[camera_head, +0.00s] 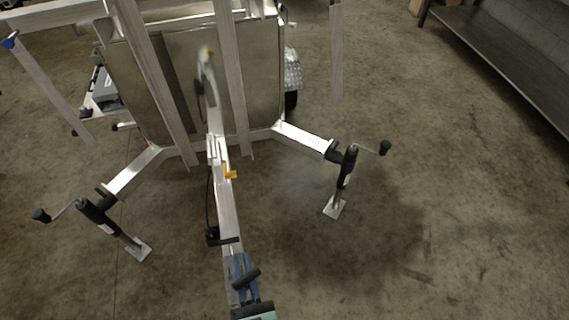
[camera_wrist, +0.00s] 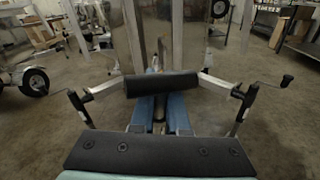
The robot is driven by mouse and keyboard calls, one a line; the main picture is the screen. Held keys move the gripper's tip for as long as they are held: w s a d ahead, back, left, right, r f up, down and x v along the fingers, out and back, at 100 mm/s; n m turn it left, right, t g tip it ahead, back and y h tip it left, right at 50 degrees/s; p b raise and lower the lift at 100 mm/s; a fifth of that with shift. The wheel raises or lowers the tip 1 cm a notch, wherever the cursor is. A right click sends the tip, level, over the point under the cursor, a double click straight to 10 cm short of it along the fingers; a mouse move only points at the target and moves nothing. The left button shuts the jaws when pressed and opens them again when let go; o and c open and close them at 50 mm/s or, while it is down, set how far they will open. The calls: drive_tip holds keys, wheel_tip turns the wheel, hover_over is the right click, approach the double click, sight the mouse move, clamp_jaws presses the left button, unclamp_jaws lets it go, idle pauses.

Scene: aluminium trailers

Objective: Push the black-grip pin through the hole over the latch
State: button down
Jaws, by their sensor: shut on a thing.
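My gripper (camera_head: 241,266) has blue fingers and is at the bottom of the head view, over the near end of the trailer's drawbar. In the wrist view my gripper (camera_wrist: 160,116) is shut on the black-grip pin (camera_wrist: 160,84). The black cylindrical grip lies crosswise at the fingertips; it also shows in the head view (camera_head: 246,278). The pin's shank is hidden. The latch and its hole cannot be made out in either view. A yellow part (camera_head: 230,174) sits on the drawbar farther back.
The aluminium drawbar (camera_head: 226,205) runs back to the trailer's tilted frame. Jack stands with crank handles stand at the left (camera_head: 100,217) and right (camera_head: 346,170). A dark bench (camera_head: 500,45) is at the upper right. The floor around the drawbar is clear.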

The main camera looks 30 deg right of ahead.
drive_tip(key=w+f+m+g+b, duration=0.1)
drive_tip(key=f+m+b, duration=0.3)
drive_tip(key=f+b, duration=0.8)
drive_tip(key=w+d+f+m+g+b, duration=0.1)
drive_tip(key=w+f+m+b, duration=0.15)
drive_tip(key=f+b, duration=0.95)
drive_tip(key=f+m+g+b, duration=0.1)
drive_tip(key=f+m+b, duration=0.3)
drive_tip(key=f+b, duration=0.8)
drive_tip(key=w+d+f+m+b, duration=0.2)
drive_tip(key=w+d+m, duration=0.1)
drive_tip(key=d, duration=0.4)
drive_tip(key=w+d+f+m+b, duration=0.1)
drive_tip(key=w+d+m+b, duration=0.2)
drive_tip(key=d, duration=0.5)
drive_tip(key=shift+d+f+g, duration=0.2)
drive_tip(key=shift+f+g, duration=0.15)
drive_tip(key=shift+g, duration=0.05)
drive_tip(key=shift+f+b, duration=0.15)
drive_tip(key=shift+b, duration=0.55)
drive_tip(key=shift+w+a+p, duration=0.25)
drive_tip(key=shift+a+p, duration=0.65)
drive_tip(key=shift+p, duration=0.05)
drive_tip(key=shift+w+a+p, duration=0.3)
drive_tip(key=shift+a+p, duration=0.6)
drive_tip(key=shift+a, duration=0.05)
drive_tip(key=shift+w+a+p, duration=0.25)
drive_tip(key=shift+a+p, duration=0.65)
drive_tip(key=shift+p, duration=0.05)
